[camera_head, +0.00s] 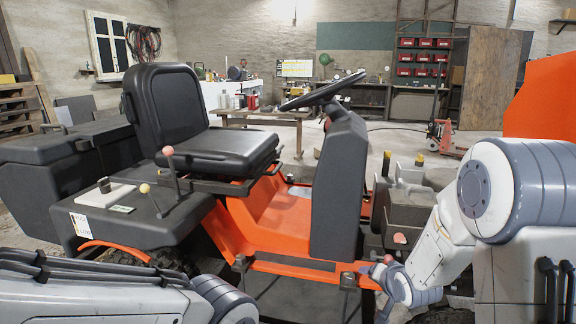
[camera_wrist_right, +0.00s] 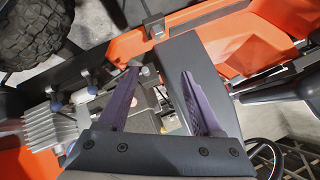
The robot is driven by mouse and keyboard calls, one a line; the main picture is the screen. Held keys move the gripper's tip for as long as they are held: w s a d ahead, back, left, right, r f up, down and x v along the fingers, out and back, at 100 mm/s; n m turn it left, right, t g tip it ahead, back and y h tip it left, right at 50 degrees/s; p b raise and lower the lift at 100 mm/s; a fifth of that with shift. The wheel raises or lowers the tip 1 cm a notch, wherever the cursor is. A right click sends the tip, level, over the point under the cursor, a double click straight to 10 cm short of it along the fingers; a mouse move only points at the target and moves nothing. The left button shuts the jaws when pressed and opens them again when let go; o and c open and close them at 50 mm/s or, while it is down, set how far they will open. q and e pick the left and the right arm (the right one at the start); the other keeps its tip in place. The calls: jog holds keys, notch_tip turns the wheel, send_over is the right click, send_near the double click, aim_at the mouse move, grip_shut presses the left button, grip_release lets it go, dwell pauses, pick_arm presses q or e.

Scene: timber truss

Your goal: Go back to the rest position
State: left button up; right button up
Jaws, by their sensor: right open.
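My right gripper (camera_wrist_right: 160,72) shows in the right wrist view with its two dark purple fingers spread apart and nothing held between them. Behind the fingers are a dark grey panel and orange tractor parts.
The orange tractor fills the middle, with a black seat (camera_head: 215,150), steering wheel (camera_head: 322,90), grey column (camera_head: 340,185) and levers (camera_head: 172,175) close by. A large tyre (camera_wrist_right: 40,30) shows in the right wrist view. A workbench (camera_head: 262,115) and shelves stand far behind.

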jog(key=s+a+r+n+g, duration=0.3)
jog(key=s+a+n, duration=0.1)
jog(key=s+a, duration=0.5)
jog(key=s+a+r+n+g, duration=0.25)
jog(key=s+a+n, duration=0.2)
jog(key=s, duration=0.85)
jog(key=s+a+r+n+g, duration=0.1)
jog(key=s+a+n+g, duration=0.35)
jog(key=s, duration=0.75)
notch_tip(320, 180, up, 34)
jog(key=p, duration=3.4)
jog(key=shift+s+d+f+n+y, duration=0.2)
jog(key=shift+d+n+y, duration=0.1)
jog(key=shift+d+n, duration=0.1)
